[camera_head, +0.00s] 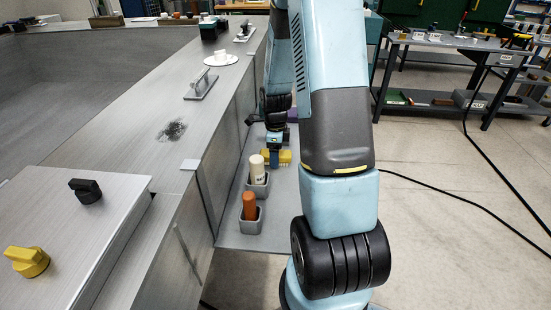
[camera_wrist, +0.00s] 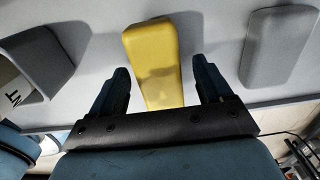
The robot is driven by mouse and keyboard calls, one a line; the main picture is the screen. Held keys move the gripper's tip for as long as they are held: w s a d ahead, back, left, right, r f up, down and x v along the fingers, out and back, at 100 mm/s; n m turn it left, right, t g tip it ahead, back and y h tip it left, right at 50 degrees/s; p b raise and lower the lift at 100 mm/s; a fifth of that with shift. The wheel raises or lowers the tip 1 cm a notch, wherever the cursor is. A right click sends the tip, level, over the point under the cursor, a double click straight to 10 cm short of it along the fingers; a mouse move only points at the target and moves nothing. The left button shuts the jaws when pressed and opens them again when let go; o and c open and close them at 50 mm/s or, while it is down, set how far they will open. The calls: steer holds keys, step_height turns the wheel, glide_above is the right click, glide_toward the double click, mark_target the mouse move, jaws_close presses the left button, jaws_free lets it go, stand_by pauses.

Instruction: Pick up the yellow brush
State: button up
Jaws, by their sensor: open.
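The yellow brush (camera_head: 284,158) lies on a low grey shelf beside the long metal counter. In the wrist view its yellow body (camera_wrist: 152,50) is large and close, reaching down between my two fingers. My gripper (camera_wrist: 162,86) is open, with one finger on each side of the brush and gaps between them and it. In the head view my gripper (camera_head: 273,155) points down at the brush. My arm and wrist hide part of the brush there, and its underside is not visible.
Two grey cups stand nearer on the shelf (camera_head: 236,240), one with a white bottle (camera_head: 257,168), one with an orange-brown item (camera_head: 249,206). The wrist view shows a grey block (camera_wrist: 278,45) right of the brush and a grey holder (camera_wrist: 38,55) left. The counter edge runs alongside.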

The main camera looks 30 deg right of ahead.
steer(key=shift+c, duration=0.2)
steer(key=c, duration=1.1)
steer(key=shift+c, duration=0.2)
steer(key=shift+r, duration=0.1)
steer(key=shift+r, duration=0.5)
steer(key=s+a+r, duration=0.3)
steer(key=s+r, duration=0.9)
steer(key=s, duration=0.1)
steer(key=shift+s, duration=0.35)
